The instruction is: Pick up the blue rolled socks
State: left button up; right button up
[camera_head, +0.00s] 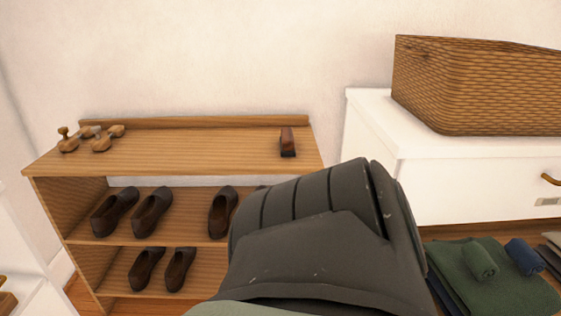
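The blue rolled socks (525,257) are a small navy roll at the lower right. They lie beside a green roll (480,260), on or against a folded dark green cloth (500,293). Neither of my grippers can be made out in the head view. No gripper is seen touching the socks.
A wooden shoe rack (190,155) with several dark brown shoes stands at the left. Shoe trees (103,142) and a brush (287,142) are on its top. A woven basket (470,90) sits on a white cabinet (375,120). A large dark grey form close to the camera hides the lower middle.

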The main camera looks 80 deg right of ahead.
aim_at(529, 262)
jog(key=j+z, duration=0.1)
jog(key=z, duration=0.35)
jog(key=j+z, duration=0.1)
jog(key=z, duration=0.75)
jog(key=k+j+z, duration=0.1)
jog(key=z, duration=0.75)
jog(key=i+z, duration=0.1)
jog(key=z, duration=0.75)
jog(key=i+z, duration=0.1)
jog(key=z, duration=0.8)
jog(key=i+z, duration=0.1)
jog(key=z, duration=0.3)
